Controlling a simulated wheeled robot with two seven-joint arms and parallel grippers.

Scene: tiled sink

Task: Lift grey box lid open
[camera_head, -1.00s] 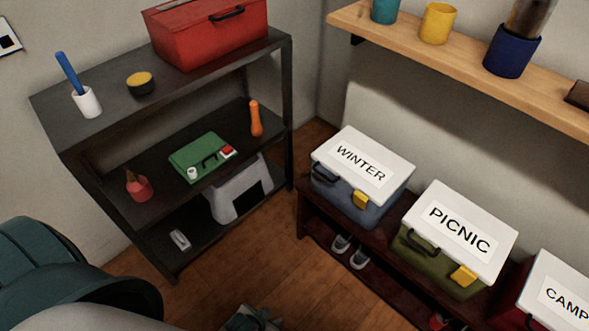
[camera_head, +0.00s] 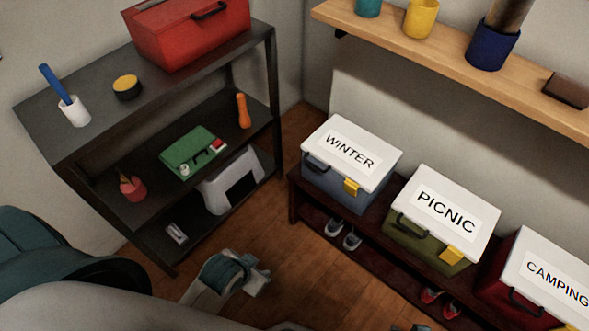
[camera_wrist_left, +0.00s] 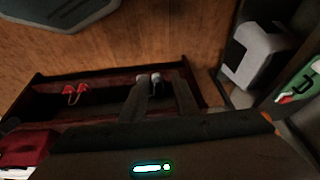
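The WINTER box (camera_head: 345,185), with a blue-grey body, white lid and yellow latch, stands on the dark bench; its lid is closed. A light grey box-like object (camera_head: 228,188) with a dark front opening sits on the lower shelf; it also shows in the left wrist view (camera_wrist_left: 262,52). I cannot tell which is the grey box. My left gripper (camera_head: 258,279) is above the floor, between shelf and bench, apart from both. In the left wrist view its two dark fingers (camera_wrist_left: 163,90) stand apart with nothing held. My right gripper cannot be made out.
The green PICNIC box (camera_head: 425,250) and red CAMPING box (camera_head: 510,283) stand along the bench, with shoes (camera_head: 343,233) underneath. A wooden wall shelf (camera_head: 400,48) overhangs them. The black shelf unit (camera_head: 60,135) stands left. Floor (camera_head: 285,265) between is clear.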

